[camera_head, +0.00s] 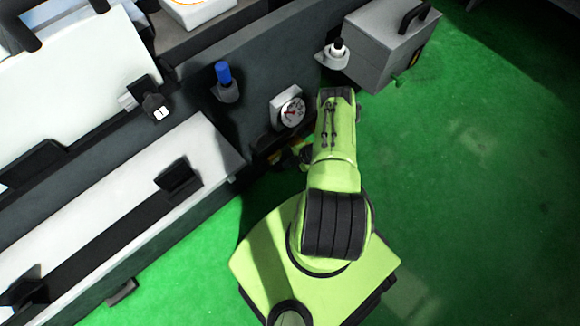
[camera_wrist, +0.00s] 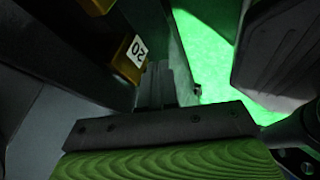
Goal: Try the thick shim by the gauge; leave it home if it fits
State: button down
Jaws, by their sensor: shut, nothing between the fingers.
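The dial gauge (camera_head: 291,111), round and white with a red needle, sits on the dark side panel in the head view, just left of my arm. A yellow block with a white number label (camera_wrist: 136,50), seemingly a 20 upside down, is in a dark holder in the wrist view. A second yellow piece (camera_wrist: 97,5) shows at the top edge. I cannot tell which is the thick shim. My gripper (camera_wrist: 155,85) is shut and empty, beside and apart from the labelled block. In the head view my arm hides it.
A blue-capped item (camera_head: 223,73) and a black-capped item (camera_head: 338,48) stand in holders along the panel. A grey box with a handle (camera_head: 385,48) is beyond my arm. The machine bed (camera_head: 130,205) fills the left. Green floor (camera_head: 480,190) is open at right.

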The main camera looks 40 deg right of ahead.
jog(key=p+v, duration=0.4)
jog(key=v, duration=0.6)
jog(key=shift+s+d, duration=0.1)
